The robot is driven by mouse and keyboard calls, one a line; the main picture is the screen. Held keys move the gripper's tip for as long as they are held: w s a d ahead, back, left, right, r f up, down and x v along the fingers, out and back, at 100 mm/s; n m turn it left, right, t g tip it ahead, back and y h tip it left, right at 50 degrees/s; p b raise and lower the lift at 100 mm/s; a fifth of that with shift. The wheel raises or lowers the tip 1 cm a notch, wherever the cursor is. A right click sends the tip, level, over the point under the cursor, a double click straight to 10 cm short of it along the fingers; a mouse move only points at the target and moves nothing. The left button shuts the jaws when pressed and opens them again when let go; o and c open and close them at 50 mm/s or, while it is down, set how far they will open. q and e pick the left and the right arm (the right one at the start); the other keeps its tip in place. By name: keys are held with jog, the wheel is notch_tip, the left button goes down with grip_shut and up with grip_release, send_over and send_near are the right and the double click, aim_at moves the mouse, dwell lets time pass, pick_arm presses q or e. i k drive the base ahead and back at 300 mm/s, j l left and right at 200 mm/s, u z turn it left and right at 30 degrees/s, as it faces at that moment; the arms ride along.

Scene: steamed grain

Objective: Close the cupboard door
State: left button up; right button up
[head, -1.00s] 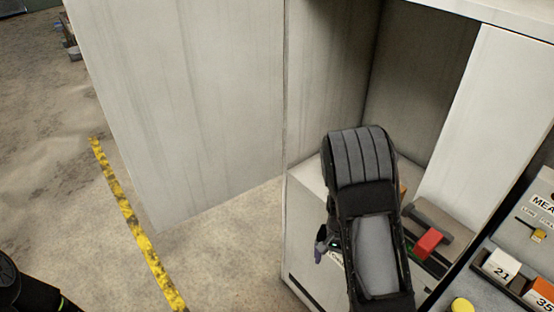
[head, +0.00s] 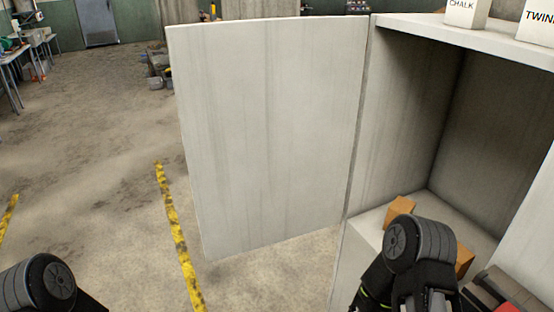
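The cupboard door (head: 270,130) is a tall pale grey panel. It stands wide open, swung out to the left from its hinge edge at the cupboard's left side. The cupboard (head: 400,120) is open at the front, and its inside shows to the right of the door. My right arm is at the bottom right, in front of the cupboard opening, and my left arm shows at the bottom left corner. Neither arm visibly touches the door.
Brown blocks (head: 399,211) sit on the cupboard floor. A box marked CHALK (head: 467,13) stands on top. A red thing (head: 510,290) lies at the bottom right. Yellow floor tape (head: 178,240) runs left of the door, where the floor is clear. Tables (head: 22,45) stand far left.

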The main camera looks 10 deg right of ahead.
aim_at(268, 109)
jog(key=i+j+z, duration=0.35)
jog(key=j+z, duration=0.15)
jog(key=i+j+z, duration=0.3)
jog(key=j+z, duration=0.2)
jog(key=j, duration=0.15)
jog(key=i+j+z, duration=0.15)
jog(key=j+z, duration=0.35)
jog(key=j, duration=0.2)
jog(key=j+z, duration=0.45)
jog(key=j, duration=0.25)
jog(key=k+j+z, duration=0.1)
jog(key=j+z, duration=0.4)
jog(key=j, duration=0.25)
jog(key=k+j+z, duration=0.25)
jog(key=j+z, duration=0.25)
jog(key=j, duration=0.2)
jog(key=i, duration=0.5)
